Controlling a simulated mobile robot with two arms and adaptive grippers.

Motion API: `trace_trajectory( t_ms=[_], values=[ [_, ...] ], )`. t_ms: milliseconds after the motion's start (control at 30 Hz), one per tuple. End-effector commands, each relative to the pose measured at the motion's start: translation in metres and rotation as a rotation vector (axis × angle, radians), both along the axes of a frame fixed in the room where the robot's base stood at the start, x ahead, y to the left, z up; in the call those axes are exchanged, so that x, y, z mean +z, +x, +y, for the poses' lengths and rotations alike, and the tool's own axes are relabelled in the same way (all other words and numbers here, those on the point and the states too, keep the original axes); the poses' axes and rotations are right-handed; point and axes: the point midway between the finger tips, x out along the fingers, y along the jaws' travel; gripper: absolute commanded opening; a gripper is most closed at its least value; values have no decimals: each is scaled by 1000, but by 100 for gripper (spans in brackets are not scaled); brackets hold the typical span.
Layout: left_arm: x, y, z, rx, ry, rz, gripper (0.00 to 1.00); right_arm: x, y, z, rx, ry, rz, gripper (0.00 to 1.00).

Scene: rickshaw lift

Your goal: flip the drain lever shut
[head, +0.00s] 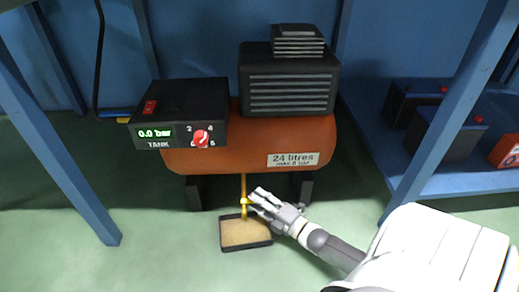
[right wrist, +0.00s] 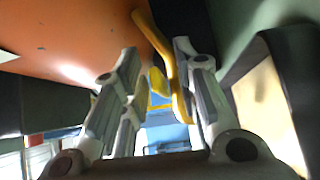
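The yellow drain pipe (head: 243,184) hangs from the underside of the orange tank (head: 210,160), with a small yellow drain lever (head: 245,202) low on it. My right gripper (head: 252,199) reaches in from the right, its fingertips at the lever. In the right wrist view the fingers (right wrist: 157,62) stand apart. The yellow pipe (right wrist: 143,22) runs in between them, close to the right-hand finger, and a rounded yellow piece (right wrist: 157,82) shows in the gap. I cannot tell whether a finger touches it. My left gripper is not in view.
A shallow dark-rimmed tray (head: 246,248) lies on the floor below the pipe. A control box (head: 180,112) reading 0.0 bar and a black motor housing (head: 288,82) sit on the tank. Tank feet (head: 194,193) and blue frame posts (head: 60,135) stand around.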

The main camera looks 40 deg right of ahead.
Motion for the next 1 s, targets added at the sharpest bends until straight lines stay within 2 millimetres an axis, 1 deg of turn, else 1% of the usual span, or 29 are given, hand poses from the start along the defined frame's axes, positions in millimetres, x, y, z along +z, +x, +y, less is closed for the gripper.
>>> trace_trajectory(
  t_ms=[167,267,367,700,800,900,1000],
  values=[
    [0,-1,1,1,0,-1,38,0,-2,0,0,1,-1,29],
    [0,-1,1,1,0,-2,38,-1,-10,-1,-1,1,1,29],
    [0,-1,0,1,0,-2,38,-1,-25,-3,-1,1,2,29],
    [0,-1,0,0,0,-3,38,-1,-90,-11,-2,1,3,29],
    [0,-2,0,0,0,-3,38,-1,-104,-12,-1,0,2,29],
    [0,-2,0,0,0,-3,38,0,-113,-14,0,0,1,29],
    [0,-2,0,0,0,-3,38,0,-118,-14,0,1,0,29]
  ],
)
